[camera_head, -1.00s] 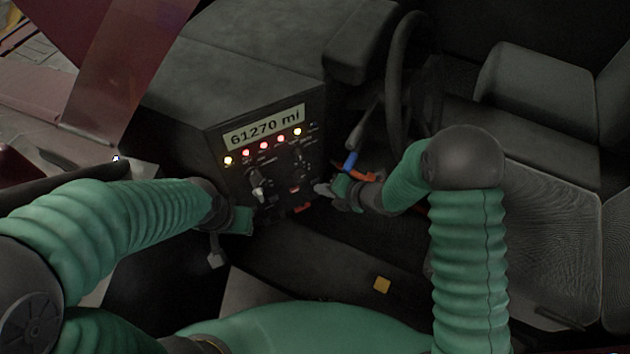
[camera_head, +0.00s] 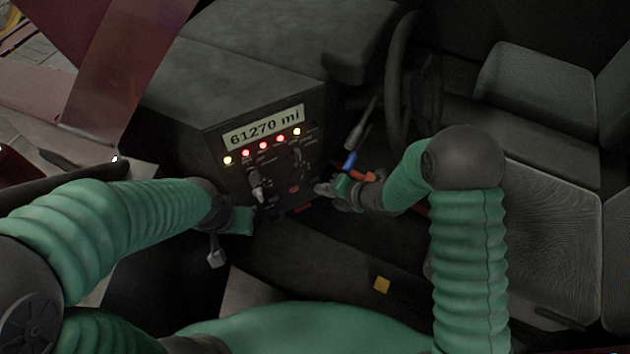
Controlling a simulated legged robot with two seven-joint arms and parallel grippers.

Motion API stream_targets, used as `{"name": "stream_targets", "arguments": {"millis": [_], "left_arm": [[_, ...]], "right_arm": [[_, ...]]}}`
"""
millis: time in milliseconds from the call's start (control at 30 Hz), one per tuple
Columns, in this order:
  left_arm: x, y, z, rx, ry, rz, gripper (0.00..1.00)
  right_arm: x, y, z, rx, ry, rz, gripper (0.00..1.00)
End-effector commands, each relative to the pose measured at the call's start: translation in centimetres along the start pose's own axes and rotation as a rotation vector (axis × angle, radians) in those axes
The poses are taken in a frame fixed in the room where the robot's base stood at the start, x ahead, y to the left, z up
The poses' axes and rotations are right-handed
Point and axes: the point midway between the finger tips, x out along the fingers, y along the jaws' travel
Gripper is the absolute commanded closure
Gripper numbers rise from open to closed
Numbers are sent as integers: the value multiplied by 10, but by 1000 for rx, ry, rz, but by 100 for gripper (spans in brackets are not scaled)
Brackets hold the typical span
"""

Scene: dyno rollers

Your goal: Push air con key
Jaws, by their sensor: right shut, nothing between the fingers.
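The dark dashboard panel (camera_head: 272,175) stands in the middle, with a display reading 61270 mi (camera_head: 263,127) and a row of lit red and yellow lights (camera_head: 263,145) under it. Small controls, among them a red key (camera_head: 294,189), sit lower on the panel; I cannot tell which is the air con key. My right gripper (camera_head: 325,189) is shut and empty, just right of the panel's lower part, close to the red key; I cannot tell whether it touches. My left gripper (camera_head: 252,190) is at the panel's left side, small and dark; its fingers are not clear.
A steering wheel (camera_head: 398,85) and a stalk (camera_head: 362,130) stand behind my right gripper. Seats (camera_head: 550,215) fill the right side. A dark red frame (camera_head: 125,65) stands at the upper left.

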Motion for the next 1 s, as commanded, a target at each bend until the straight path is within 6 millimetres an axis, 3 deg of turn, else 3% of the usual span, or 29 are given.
{"name": "stream_targets", "arguments": {"millis": [1000], "left_arm": [[0,0,0,0,0,0,64]], "right_arm": [[6,6,5,0,0,0,100]]}}
